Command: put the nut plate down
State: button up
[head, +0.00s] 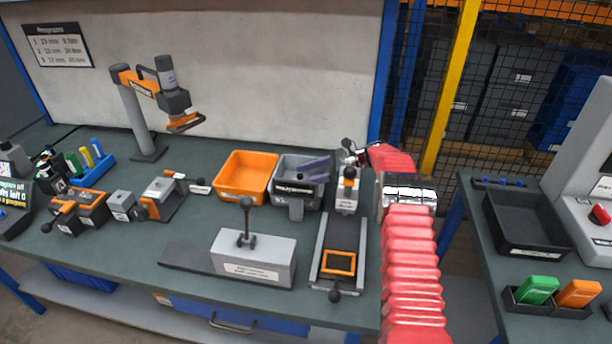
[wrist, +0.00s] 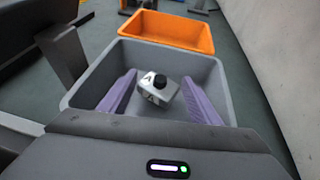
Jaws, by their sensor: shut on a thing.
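In the wrist view, a small silver-grey block with a black knob and dark markings, which I take to be the nut plate (wrist: 150,98), sits between the purple fingers of my gripper (wrist: 161,84). My gripper is shut on it. It is over the grey bin (wrist: 215,92), and the bin's floor shows around it. I cannot tell whether it touches the floor. In the head view my gripper (head: 314,168) is at the grey bin (head: 283,166), and the nut plate cannot be made out there.
An orange bin (head: 245,177) stands left of the grey bin. A grey block with a lever (head: 253,257) and a slide fixture with an orange frame (head: 338,262) stand in front. A back panel (head: 270,70) rises behind. A black tray (head: 525,222) is on the right table.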

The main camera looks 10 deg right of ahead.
jog(key=shift+f, duration=0.45)
jog(key=shift+f, duration=0.2)
jog(key=o, duration=1)
jog(key=shift+s+f, duration=0.1)
jog(key=o, duration=0.4)
jog(key=shift+f, duration=0.2)
jog(key=shift+r, duration=0.55)
jog(key=v, duration=1.2)
jog(key=shift+r, duration=0.35)
